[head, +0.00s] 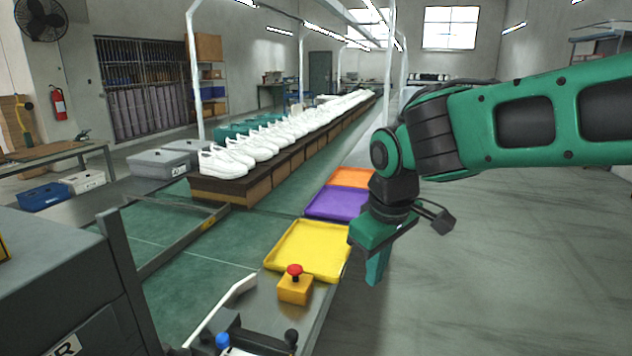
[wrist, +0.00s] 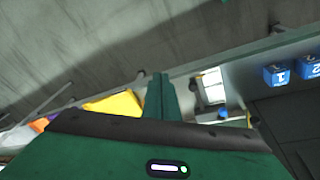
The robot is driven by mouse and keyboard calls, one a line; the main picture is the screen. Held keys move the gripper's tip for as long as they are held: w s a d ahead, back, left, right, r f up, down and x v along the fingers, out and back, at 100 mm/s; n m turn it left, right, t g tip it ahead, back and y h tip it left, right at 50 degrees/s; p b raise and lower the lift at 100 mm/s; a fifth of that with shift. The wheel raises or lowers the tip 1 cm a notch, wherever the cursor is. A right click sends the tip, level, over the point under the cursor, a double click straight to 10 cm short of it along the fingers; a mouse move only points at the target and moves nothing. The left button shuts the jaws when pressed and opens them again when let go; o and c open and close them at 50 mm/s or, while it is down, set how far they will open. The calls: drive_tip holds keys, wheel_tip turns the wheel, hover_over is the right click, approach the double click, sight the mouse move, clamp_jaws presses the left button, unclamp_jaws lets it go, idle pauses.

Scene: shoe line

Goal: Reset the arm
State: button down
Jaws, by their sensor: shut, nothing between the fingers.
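My gripper (head: 376,268) is green and hangs from my green arm at the right in the head view, pointing down. It is just right of the yellow tray, over the bench edge or the floor; I cannot tell which. In the wrist view my gripper (wrist: 160,78) shows its two fingers together with nothing between them. The gripper is shut and empty.
A yellow tray (head: 303,250), a purple tray (head: 338,204) and an orange tray (head: 350,177) line the bench. A yellow box with a red button (head: 295,286) stands near the front. White shoes (head: 228,160) line a long conveyor. Grey floor (head: 500,270) at right is clear.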

drive_tip(key=s+d+f+m+g+h, duration=0.1)
drive_tip(key=s+d+m, duration=0.3)
drive_tip(key=d, duration=0.6)
drive_tip(key=s+d+f+m, duration=0.2)
drive_tip(key=s+d+m, duration=0.1)
drive_tip(key=d, duration=0.8)
drive_tip(key=s+d+f+m, duration=0.2)
drive_tip(key=s+d+m, duration=0.1)
drive_tip(key=s, duration=0.4)
drive_tip(key=s+d+f+m+g+y, duration=0.1)
drive_tip(key=s+d+m, duration=0.3)
drive_tip(key=s+d, duration=0.2)
drive_tip(key=shift+s+f+g, duration=0.3)
drive_tip(key=shift+s+f, duration=0.05)
drive_tip(key=shift+s, duration=0.55)
drive_tip(key=shift+a, duration=0.15)
